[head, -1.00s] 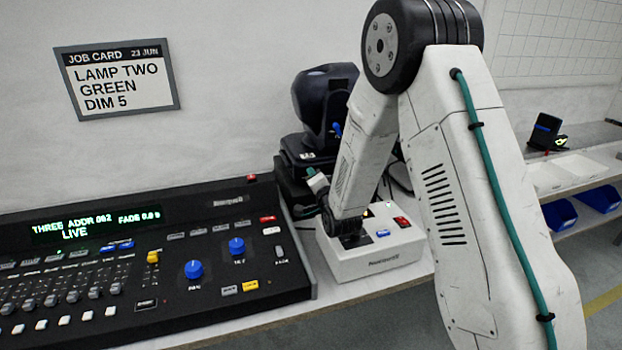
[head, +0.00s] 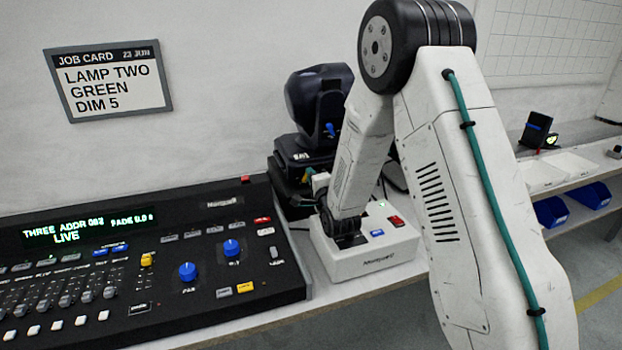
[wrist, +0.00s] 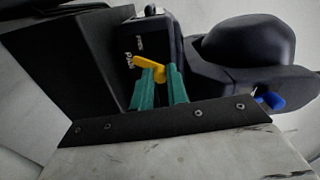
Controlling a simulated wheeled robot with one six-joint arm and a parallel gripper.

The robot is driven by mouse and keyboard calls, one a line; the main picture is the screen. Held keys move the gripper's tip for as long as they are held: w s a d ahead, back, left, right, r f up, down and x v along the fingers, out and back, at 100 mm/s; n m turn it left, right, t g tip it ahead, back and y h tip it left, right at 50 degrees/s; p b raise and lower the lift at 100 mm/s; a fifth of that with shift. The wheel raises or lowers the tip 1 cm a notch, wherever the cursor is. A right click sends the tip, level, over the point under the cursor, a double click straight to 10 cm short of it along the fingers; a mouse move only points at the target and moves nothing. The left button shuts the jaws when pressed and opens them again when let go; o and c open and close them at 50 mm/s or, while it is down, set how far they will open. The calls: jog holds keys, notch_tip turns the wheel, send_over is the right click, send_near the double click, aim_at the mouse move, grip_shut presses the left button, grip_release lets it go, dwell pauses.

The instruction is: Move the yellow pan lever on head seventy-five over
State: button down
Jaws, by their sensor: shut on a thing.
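The yellow pan lever (wrist: 149,62) shows in the wrist view on the dark base of a moving light. It lies slantwise at the tips of my teal fingers. My gripper (wrist: 161,74) is shut on the lever, and the fingers cover part of it. The moving light's black head (head: 318,95) rises above the base (head: 300,160) in the head view. Its rounded body also shows in the wrist view (wrist: 245,45). In the head view my arm hides most of the gripper, and the lever cannot be made out clearly.
A blue lever (head: 330,130) sticks out of the light's head, close to my gripper. A white box (head: 365,258) with red and blue buttons stands under my wrist. A black lighting console (head: 175,290) fills the left. Blue bins (head: 552,211) sit on the right shelf.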

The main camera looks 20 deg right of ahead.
jog(key=c, duration=1.4)
grip_release()
jog(key=shift+s, duration=0.1)
jog(key=s, duration=0.7)
jog(key=shift+s, duration=0.35)
